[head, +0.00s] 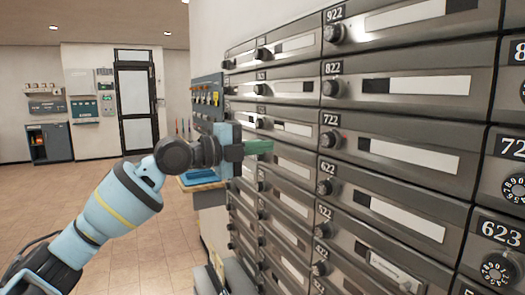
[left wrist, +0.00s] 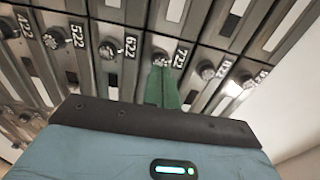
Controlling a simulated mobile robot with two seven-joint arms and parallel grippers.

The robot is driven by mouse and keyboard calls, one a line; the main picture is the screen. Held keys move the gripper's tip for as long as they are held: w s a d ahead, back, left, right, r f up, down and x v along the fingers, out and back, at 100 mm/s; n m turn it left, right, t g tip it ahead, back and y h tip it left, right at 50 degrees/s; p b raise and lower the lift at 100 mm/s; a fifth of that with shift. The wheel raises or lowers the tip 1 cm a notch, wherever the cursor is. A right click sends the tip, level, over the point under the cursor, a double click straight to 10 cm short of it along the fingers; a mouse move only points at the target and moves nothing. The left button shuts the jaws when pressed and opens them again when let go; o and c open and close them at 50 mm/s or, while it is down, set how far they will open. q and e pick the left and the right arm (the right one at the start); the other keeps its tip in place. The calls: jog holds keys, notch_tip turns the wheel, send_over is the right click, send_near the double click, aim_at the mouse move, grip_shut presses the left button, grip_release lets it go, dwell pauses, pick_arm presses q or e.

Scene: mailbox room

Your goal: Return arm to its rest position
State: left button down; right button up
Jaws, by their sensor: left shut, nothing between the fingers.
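My left gripper (head: 258,147) reaches in from the left in the head view, in front of the mailbox wall (head: 302,158). Its green fingers are shut together with nothing between them. In the left wrist view the shut green fingers (left wrist: 162,88) point at the mailbox fronts, close to the dial by the number 722 (left wrist: 160,60). I cannot tell whether the fingertips touch anything. The light blue left arm (head: 118,208) is stretched out up to the gripper. My right gripper is not in view.
The mailbox wall fills the right side, with protruding dials such as the one at 822 (head: 333,88). A key rack (head: 207,92) and a blue-topped counter (head: 199,181) stand behind the left gripper. Open tiled floor (head: 165,255) lies to the left, with a door (head: 137,105) far back.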

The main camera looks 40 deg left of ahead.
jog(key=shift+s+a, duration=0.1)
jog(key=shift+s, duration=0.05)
